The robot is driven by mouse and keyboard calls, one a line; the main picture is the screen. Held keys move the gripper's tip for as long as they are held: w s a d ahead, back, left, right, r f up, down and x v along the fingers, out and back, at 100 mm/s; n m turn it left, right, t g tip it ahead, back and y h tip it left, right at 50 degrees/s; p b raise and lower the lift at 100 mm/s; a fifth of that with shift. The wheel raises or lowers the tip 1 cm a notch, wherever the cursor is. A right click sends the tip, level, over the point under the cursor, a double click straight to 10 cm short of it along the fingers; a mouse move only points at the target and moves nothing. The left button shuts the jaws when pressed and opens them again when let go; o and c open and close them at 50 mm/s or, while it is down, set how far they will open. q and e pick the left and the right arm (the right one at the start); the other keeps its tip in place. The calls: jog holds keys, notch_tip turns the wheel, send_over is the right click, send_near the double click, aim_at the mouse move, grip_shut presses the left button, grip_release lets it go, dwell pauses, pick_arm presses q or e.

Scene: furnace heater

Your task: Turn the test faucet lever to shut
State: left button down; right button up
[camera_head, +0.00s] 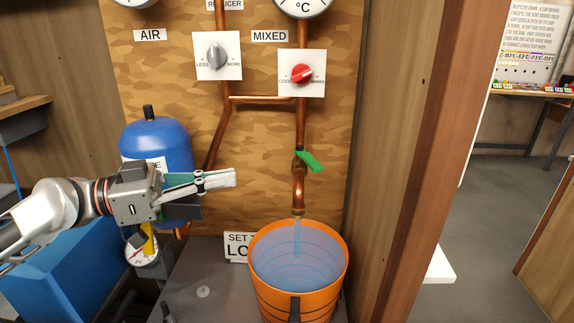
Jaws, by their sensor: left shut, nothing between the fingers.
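The test faucet (299,190) is a copper spout on the wooden panel. Its green lever (309,161) sticks out to the right and slightly down. Blue water runs from the spout into an orange bucket (259,279) below, which holds water. My left gripper (234,178) comes in from the left, shut and empty. Its fingertips point right, left of the faucet and a little lower than the lever, apart from both in the picture. My right gripper is not in view.
A grey knob (216,56) and a red knob (302,73) sit on white plates above, joined by copper pipes (262,99). A blue tank (158,143) stands behind my left arm. A wooden post (415,130) bounds the right side.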

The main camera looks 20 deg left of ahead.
pick_arm(q)
jog(key=x, duration=0.2)
jog(key=p, duration=0.6)
send_near(308, 164)
jog(key=shift+x, duration=2.5)
jog(key=shift+w+d+r+p, duration=0.1)
jog(key=shift+w+d+p, duration=0.2)
jog(key=shift+w+d, duration=0.15)
jog(key=shift+w+d+f, duration=0.2)
jog(key=shift+d, duration=0.05)
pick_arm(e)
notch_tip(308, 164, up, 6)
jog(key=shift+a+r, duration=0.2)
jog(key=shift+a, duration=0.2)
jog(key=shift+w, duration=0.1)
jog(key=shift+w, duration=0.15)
